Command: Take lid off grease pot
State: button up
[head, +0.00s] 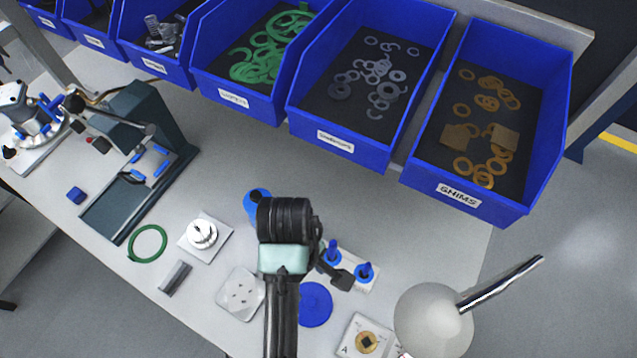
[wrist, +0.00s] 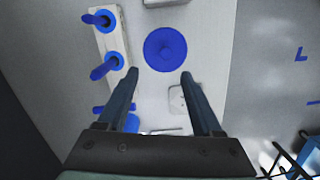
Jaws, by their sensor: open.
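A round dark-blue disc-shaped item (head: 315,304) sits on the bench; it also shows in the wrist view (wrist: 165,49), with a small mark at its centre. It may be the lidded grease pot, but I cannot tell pot from lid. Another blue round item (head: 257,203) is partly hidden behind my arm in the head view. My gripper (wrist: 153,80) is open and empty.
Two blue pegs stand on a pale block (wrist: 118,42) close to the left finger. A white plate with holes (head: 240,293) and a plate with a brass part (head: 365,343) lie nearby. A lamp (head: 434,322) stands right. Blue bins (head: 340,140) line the back.

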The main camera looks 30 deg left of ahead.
aim_at(310, 302)
jog(key=f, duration=0.3)
jog(key=s+f, duration=0.1)
jog(key=f, duration=0.2)
jog(key=shift+s+d+f, duration=0.1)
jog(key=shift+s+d, duration=0.05)
jog(key=shift+d, duration=0.05)
jog(key=f, duration=0.1)
jog(key=f+p, duration=0.1)
jog(key=f, duration=0.2)
jog(key=shift+s+d+f+p, duration=0.1)
jog(key=shift+s+p, duration=0.2)
jog(key=shift+w+d+f, duration=0.1)
jog(key=shift+f, duration=0.5)
grip_shut()
